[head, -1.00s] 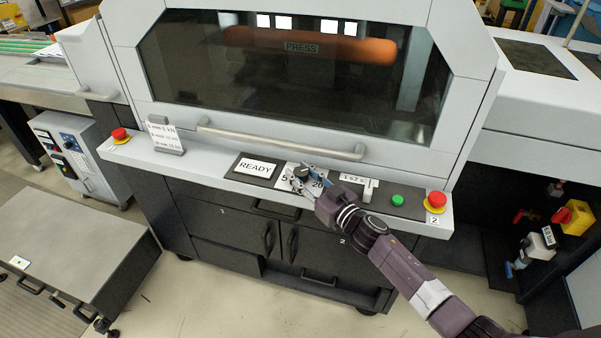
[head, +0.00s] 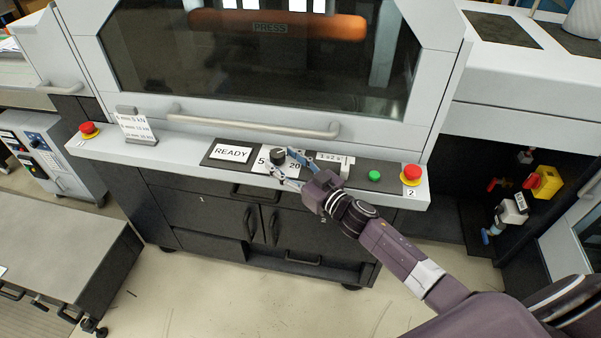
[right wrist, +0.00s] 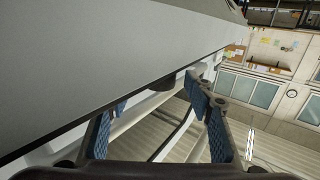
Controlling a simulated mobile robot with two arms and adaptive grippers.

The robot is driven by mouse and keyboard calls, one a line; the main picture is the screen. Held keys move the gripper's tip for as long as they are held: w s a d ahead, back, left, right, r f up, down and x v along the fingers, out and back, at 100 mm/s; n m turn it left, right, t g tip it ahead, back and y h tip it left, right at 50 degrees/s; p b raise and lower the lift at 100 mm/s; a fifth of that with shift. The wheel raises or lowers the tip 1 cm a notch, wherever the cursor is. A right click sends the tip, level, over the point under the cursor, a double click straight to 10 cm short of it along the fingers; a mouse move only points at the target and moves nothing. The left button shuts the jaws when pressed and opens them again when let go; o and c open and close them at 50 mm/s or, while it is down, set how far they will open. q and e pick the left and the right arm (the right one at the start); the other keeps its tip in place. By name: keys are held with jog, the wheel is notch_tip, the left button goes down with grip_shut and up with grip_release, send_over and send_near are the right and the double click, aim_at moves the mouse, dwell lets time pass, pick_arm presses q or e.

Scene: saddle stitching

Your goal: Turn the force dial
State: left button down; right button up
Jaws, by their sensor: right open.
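The force dial (head: 278,157) is a dark round knob on the press's front ledge. It sits on a white scale plate whose visible marks include 5 and 20. My right gripper (head: 283,162) is open, with its blue fingertips close to the dial, one on its right side and one on its near side. I cannot tell whether they touch it. In the right wrist view the two blue fingers (right wrist: 160,115) stand apart, and a small dark knob shows between them beyond the tips. My left gripper is not in view.
A READY display (head: 231,153) lies left of the dial. To the right are a small switch panel (head: 330,158), a green button (head: 375,175) and a red emergency button (head: 411,172). A grey handle bar (head: 252,125) runs behind the ledge. A force card (head: 135,126) stands at left.

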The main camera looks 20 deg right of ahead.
jog(key=v, duration=0.9)
jog(key=shift+r, duration=0.1)
